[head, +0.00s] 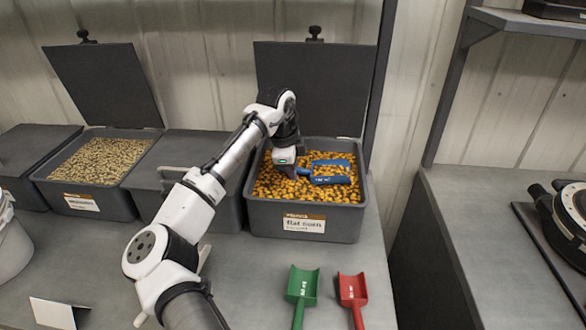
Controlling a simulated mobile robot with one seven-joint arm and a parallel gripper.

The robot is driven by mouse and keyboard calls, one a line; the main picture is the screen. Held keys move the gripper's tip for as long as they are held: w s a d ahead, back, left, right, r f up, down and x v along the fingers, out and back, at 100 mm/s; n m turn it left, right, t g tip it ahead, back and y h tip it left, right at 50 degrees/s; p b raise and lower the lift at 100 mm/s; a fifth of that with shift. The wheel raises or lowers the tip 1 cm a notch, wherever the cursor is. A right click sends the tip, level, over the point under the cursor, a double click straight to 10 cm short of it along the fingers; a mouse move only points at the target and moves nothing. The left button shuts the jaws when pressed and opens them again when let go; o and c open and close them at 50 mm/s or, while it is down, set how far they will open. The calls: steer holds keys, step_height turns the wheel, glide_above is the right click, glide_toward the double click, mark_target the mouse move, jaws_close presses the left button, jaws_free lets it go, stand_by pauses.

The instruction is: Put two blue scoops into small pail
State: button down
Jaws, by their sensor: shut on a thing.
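The blue scoop (332,169) is in the open grey bin labelled "flat corn" (345,222), its bowl at the surface of the yellow-orange kernels. My gripper (297,171) reaches down into this bin and is shut on the scoop's handle end, at the scoop's left. The fingers are small and partly hidden by the wrist. How much corn the scoop holds is hard to tell. A pale pail (12,248) is cut off by the left edge; its inside is not visible, and I cannot tell whether it is the small pail.
A green scoop (302,286) and a red scoop (353,289) lie on the counter in front. Another open bin (110,205) holds pale pellets. Closed bins stand beside it. A blank card (53,313) stands front left. A dark round device (570,215) is on the right counter.

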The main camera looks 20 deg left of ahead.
steer(key=p+v, duration=0.2)
steer(key=w+p+v, duration=0.1)
steer(key=p+v, duration=0.2)
steer(key=v, duration=0.2)
steer(key=shift+w+a+r+p, duration=0.15)
steer(key=shift+w+r+p, duration=0.1)
steer(key=shift+p, duration=0.15)
steer(key=shift+s+a+r, duration=0.1)
steer(key=shift+a+r, duration=0.25)
steer(key=shift+r, duration=0.5)
steer(key=shift+s+a+r, duration=0.15)
steer(key=shift+a+r, duration=0.15)
steer(key=shift+r, duration=0.5)
steer(key=shift+s+a+r, duration=0.1)
steer(key=shift+a+r, duration=0.25)
steer(key=shift+r, duration=0.5)
